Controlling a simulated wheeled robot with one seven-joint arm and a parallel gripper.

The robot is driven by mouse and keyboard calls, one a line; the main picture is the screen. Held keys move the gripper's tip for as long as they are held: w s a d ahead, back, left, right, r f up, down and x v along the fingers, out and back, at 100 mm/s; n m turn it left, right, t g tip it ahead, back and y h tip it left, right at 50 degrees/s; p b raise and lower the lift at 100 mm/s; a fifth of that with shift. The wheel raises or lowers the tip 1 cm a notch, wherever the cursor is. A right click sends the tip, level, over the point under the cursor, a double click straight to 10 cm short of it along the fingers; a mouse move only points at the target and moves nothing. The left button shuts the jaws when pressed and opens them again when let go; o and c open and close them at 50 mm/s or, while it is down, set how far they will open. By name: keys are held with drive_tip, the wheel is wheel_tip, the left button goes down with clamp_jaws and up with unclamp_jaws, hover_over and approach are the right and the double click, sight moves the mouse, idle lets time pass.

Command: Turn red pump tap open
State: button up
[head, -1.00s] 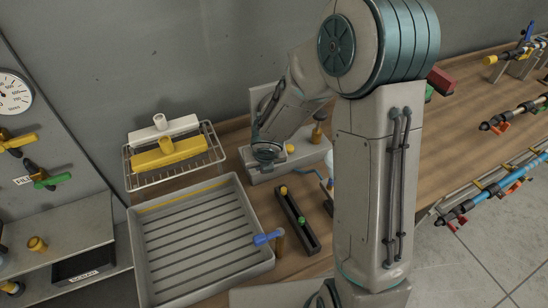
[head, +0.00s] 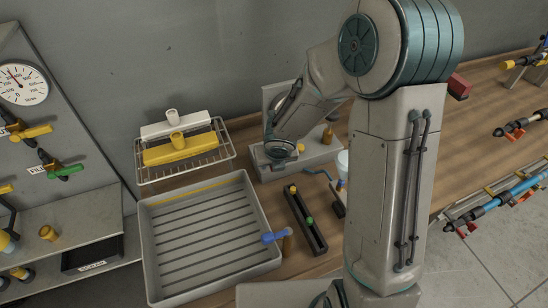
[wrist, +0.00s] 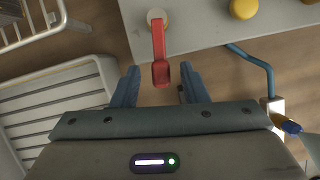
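The red tap (wrist: 159,52) shows in the wrist view as a red lever on a pale round pivot, at the edge of a grey pump base (wrist: 215,20). The lever points down the picture toward me. My gripper (wrist: 160,88) is open, with one blue-grey finger on each side of the lever's free end. Gaps show on both sides, and I see no contact. In the head view the pump base (head: 322,152) stands against the wall, and my wrist covers the red tap there.
A yellow knob (wrist: 243,8) sits on the base right of the tap. A blue bent pipe (wrist: 252,62) runs beside it. A ribbed grey tray (head: 205,245) and a wire rack (head: 186,166) stand to the left. A narrow dark tray (head: 303,222) lies in front.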

drive_tip(key=p+v, duration=0.3)
drive_tip(key=v, duration=1)
drive_tip(key=shift+r, duration=0.3)
drive_tip(key=shift+s, duration=0.1)
idle(0.4)
